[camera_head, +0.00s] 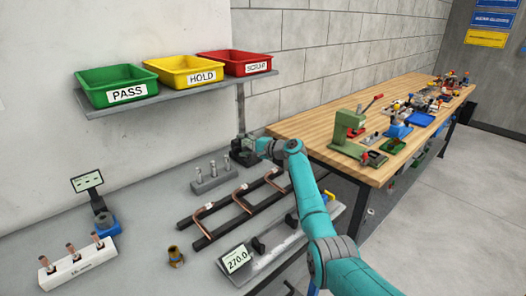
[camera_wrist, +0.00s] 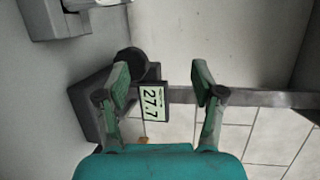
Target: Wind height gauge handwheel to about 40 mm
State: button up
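The height gauge has a dark base (camera_head: 240,152) and a grey upright column (camera_head: 240,105) at the back of the grey bench in the head view. In the wrist view its dark base (camera_wrist: 85,105), grey column (camera_wrist: 265,98) and a small display (camera_wrist: 152,100) reading 27.7 show. A round black knob, apparently the handwheel (camera_wrist: 131,60), lies beside the left fingertip and is partly hidden by it. My gripper (camera_wrist: 162,72) is open, its two fingers well apart, with the knob off-centre to the left. I cannot tell whether the finger touches it. In the head view my gripper (camera_head: 258,147) is at the gauge.
Green PASS (camera_head: 110,75), yellow HOLD (camera_head: 180,66) and red (camera_head: 240,58) bins stand on the shelf above. A black rack with copper tubes (camera_head: 232,207) and a 270.0 display (camera_head: 236,260) lie in front. A wooden bench (camera_head: 320,125) with tools is at right.

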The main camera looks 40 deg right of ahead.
jog(key=f+v, duration=0.1)
jog(key=v, duration=0.9)
jog(key=shift+f, duration=0.35)
dwell(0.4)
dwell(0.3)
jog(key=n+g+h, duration=0.2)
jog(key=n+h, duration=0.4)
jog(key=n, duration=0.8)
send_near(238, 151)
jog(key=x, duration=0.9)
jog(key=shift+w+d+f, duration=0.1)
jog(key=shift+w+f, duration=0.1)
jog(key=shift+w, duration=0.1)
jog(key=c, duration=1.1)
